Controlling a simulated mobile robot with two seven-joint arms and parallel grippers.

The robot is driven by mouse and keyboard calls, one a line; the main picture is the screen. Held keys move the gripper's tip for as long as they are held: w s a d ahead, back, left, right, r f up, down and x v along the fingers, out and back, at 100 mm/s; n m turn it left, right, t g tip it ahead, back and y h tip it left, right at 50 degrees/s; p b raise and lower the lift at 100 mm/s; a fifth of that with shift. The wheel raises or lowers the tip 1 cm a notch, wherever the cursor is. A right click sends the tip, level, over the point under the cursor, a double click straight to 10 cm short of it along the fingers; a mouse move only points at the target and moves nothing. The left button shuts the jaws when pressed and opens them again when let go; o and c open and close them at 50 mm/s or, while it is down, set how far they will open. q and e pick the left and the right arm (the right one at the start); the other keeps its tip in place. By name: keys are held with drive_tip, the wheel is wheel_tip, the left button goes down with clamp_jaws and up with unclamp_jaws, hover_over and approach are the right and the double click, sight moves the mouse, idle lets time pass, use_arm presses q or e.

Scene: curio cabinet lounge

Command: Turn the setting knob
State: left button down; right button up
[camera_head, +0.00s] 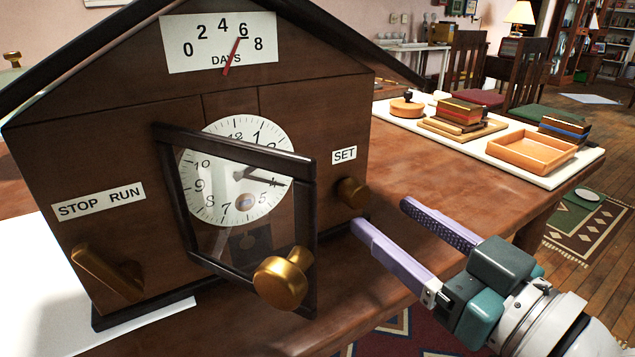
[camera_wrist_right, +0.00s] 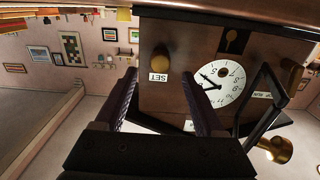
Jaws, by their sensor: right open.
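The brown wooden clock (camera_head: 100,160) stands on the table, its face turned toward me. The setting knob (camera_head: 352,192), a small bronze knob under the SET label (camera_head: 344,154), sits on the right part of its front. It also shows in the upside-down right wrist view (camera_wrist_right: 159,55), between the finger lines and beyond the tips. My right gripper (camera_head: 382,215) is open and empty, its purple fingers pointing at the knob from the lower right, apart from it. The fingers also show in the wrist view (camera_wrist_right: 160,80). My left gripper is not in view.
The glazed clock door (camera_head: 308,200) hangs ajar with a large brass knob (camera_head: 283,278), left of my right gripper. A STOP RUN lever (camera_head: 108,272) is at lower left. A white board (camera_head: 500,165) with a wooden tray (camera_head: 530,150) and books lies behind right.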

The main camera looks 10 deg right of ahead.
sight(361, 198)
drive_tip(key=shift+b+x, duration=0.45)
drive_tip(key=shift+x, duration=1.85)
drive_tip(key=shift+c, duration=0.3)
clamp_jaws()
